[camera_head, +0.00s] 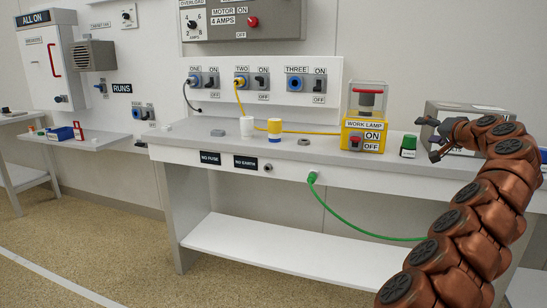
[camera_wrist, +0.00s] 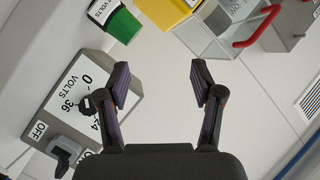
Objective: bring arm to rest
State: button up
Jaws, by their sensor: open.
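My gripper (camera_head: 432,138) is at the right of the head view, at the end of my brown segmented arm. It is held above the right part of the bench (camera_head: 218,133), in front of a grey box (camera_head: 447,108). In the wrist view my gripper (camera_wrist: 160,85) has its two dark fingers spread apart with nothing between them. The grey box (camera_wrist: 62,85) there carries a dial marked in volts and an OFF switch, to the left of the fingers. My arm hides part of that box in the head view.
A green block (camera_head: 408,146) stands left of my gripper, beside the yellow work lamp box (camera_head: 363,135). White and yellow-banded cups (camera_head: 274,131) stand mid-bench. A green cable (camera_head: 345,222) hangs from the bench front and passes behind my arm. A lower shelf (camera_head: 270,252) is clear.

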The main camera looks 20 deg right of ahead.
jog(key=w+a+r+n+g+y+p, duration=0.1)
jog(key=a+r+n+g+y+p, duration=0.3)
jog(key=a, duration=1.4)
jog(key=w+a+r+n+g+y+p, duration=0.1)
jog(key=a+r+n+y+p, duration=0.35)
jog(key=a, duration=1.25)
jog(key=s+a+r+n+g+p, duration=0.15)
jog(key=s+a+g+p, duration=0.45)
jog(key=s+a+p, duration=0.7)
jog(key=s+a+f+g+h+p, duration=0.2)
jog(key=s, duration=0.8)
jog(key=s+a+f+n+g+h+p, duration=0.1)
jog(key=s+a+f+g+h+p, duration=0.1)
jog(key=s, duration=0.8)
jog(key=shift+s+a+f, duration=0.15)
jog(key=shift+a+f, duration=0.45)
jog(key=shift+a, duration=0.25)
jog(key=s+d+f+g+h+p, duration=0.1)
jog(key=s, duration=0.3)
jog(key=s+d+f+h+p, duration=0.1)
jog(key=s+d+p, duration=0.1)
jog(key=s, duration=0.3)
jog(key=s+d+f+g+h+p, duration=0.1)
jog(key=s+d+p, duration=0.1)
jog(key=s, duration=0.3)
jog(key=shift+d+g, duration=0.15)
jog(key=shift+g, duration=0.15)
jog(key=shift+c, duration=0.2)
